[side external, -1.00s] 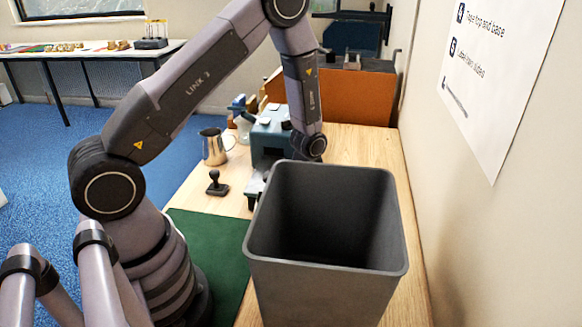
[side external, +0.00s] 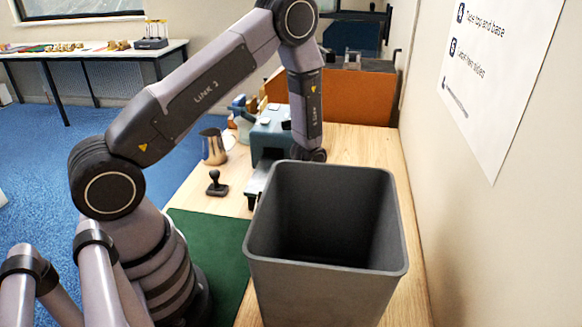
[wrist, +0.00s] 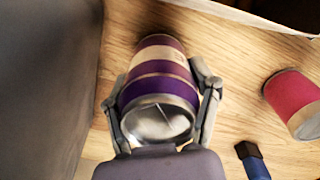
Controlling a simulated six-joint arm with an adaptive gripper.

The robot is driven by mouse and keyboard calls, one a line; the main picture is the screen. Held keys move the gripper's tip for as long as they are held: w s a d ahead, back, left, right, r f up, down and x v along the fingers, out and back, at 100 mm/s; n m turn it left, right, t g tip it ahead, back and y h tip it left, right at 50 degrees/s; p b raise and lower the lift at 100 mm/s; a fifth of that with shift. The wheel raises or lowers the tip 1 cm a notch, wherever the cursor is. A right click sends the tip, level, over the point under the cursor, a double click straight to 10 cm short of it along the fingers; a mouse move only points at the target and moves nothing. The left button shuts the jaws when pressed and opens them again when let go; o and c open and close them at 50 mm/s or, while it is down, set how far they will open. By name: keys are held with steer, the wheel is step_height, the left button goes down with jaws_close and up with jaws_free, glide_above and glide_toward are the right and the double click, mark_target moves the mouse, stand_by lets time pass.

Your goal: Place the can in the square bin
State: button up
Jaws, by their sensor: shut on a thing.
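A can (wrist: 160,90) with purple and cream bands and a silver end shows in the middle of the wrist view. My gripper (wrist: 160,84) is shut on it, one finger on each side of the can. The square bin (side external: 325,279) is dark grey, open at the top and stands upright on the bench in the side view. Its inner floor is hidden. A dark grey surface, seemingly the bin's wall (wrist: 45,80), fills the left of the wrist view, beside the can. In the side view the bin hides my gripper and the can.
A red cylindrical object (wrist: 295,102) and a blue-and-black item (wrist: 252,160) lie right of the can in the wrist view. A metal jug (side external: 214,146), a black stamp (side external: 216,184) and a blue-grey machine (side external: 270,135) stand beyond the bin. A wall is at right.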

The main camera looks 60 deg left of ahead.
steer(key=shift+r, duration=0.15)
step_height(320, 180, up, 33)
steer(key=shift+r, duration=0.1)
steer(key=shift+c, duration=0.2)
steer(key=s+d+m, duration=0.4)
steer(key=s+d, duration=0.1)
steer(key=d, duration=0.5)
steer(key=s+d+m, duration=0.5)
steer(key=s+d, duration=0.1)
steer(key=d, duration=0.3)
steer(key=shift+d+f, duration=0.2)
steer(key=shift+d, duration=0.2)
step_height(320, 180, down, 32)
steer(key=shift+f, duration=0.2)
steer(key=o, duration=0.9)
